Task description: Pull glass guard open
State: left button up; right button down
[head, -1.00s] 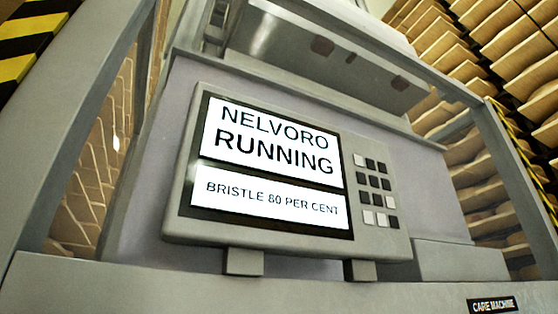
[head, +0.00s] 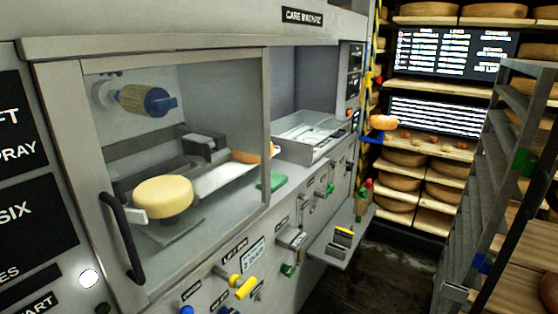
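The glass guard (head: 215,85) is a clear pane in a grey metal frame on the front of the care machine, at the left in the head view. It appears to be across the left bay. Its black vertical handle (head: 124,238) is on the left side of the frame. Behind the glass, a pale yellow cheese wheel (head: 163,196) rests on a small support. A cylinder with a blue end (head: 148,100) sticks out from the wall above it. Neither of my grippers is in view.
Below the guard, a yellow-handled lever (head: 240,286) and other controls stick out from the panel. An open bay with a metal tray (head: 308,135) is to the right. A small shelf (head: 342,240) juts out beyond. A rack (head: 490,180) stands at the right, with dark floor between.

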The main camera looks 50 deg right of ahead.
aim_at(61, 88)
jog(key=z, duration=1)
jog(key=i+j+u, duration=0.1)
jog(key=i+j, duration=0.1)
jog(key=j, duration=0.25)
jog(key=u, duration=0.05)
